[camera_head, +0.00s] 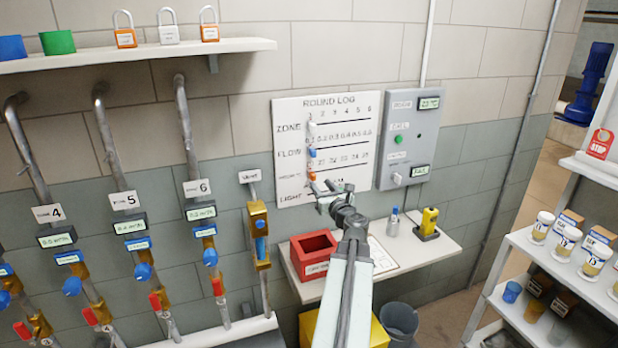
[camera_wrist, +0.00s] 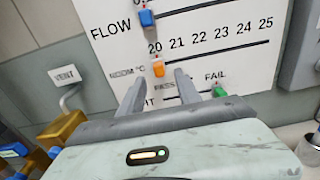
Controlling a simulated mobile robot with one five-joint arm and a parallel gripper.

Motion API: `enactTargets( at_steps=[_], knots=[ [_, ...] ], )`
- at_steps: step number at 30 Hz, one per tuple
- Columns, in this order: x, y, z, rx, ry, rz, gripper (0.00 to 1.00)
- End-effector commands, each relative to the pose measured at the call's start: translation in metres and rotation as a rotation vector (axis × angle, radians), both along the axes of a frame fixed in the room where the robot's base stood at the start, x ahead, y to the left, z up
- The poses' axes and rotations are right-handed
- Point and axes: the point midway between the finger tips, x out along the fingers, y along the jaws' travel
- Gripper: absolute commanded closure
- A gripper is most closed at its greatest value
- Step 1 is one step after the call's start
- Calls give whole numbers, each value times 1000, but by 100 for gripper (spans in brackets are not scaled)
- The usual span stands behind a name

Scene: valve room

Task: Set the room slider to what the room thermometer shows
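The ROUND LOG board (camera_head: 345,105) hangs on the wall with several slider rows. In the wrist view the orange room slider (camera_wrist: 158,68) sits at the left end of its row, just below the number 20; the scale runs from 20 to 25. It also shows in the head view (camera_head: 312,176). My gripper (camera_wrist: 158,84) is open and empty, its fingertips just below the orange slider, one to each side; I cannot tell whether they touch the board. My gripper (camera_head: 326,188) is at the board's lower part in the head view. No readable room thermometer shows.
A blue slider (camera_wrist: 147,18) is above and a green slider (camera_wrist: 219,90) is below right near FAIL. A grey panel (camera_head: 408,140) with small, unreadable displays is right of the board. The shelf below holds a red bin (camera_head: 314,253) and a yellow device (camera_head: 428,223).

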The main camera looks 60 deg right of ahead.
Motion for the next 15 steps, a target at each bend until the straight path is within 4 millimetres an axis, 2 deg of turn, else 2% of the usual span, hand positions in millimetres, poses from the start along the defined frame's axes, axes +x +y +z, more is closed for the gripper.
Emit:
enactTargets(
  at_steps=[9, 15],
  knots=[
    [47, -34, 0, -1, 2, 5, 60],
    [59, -42, 0, -2, 3, 4, 60]
  ],
)
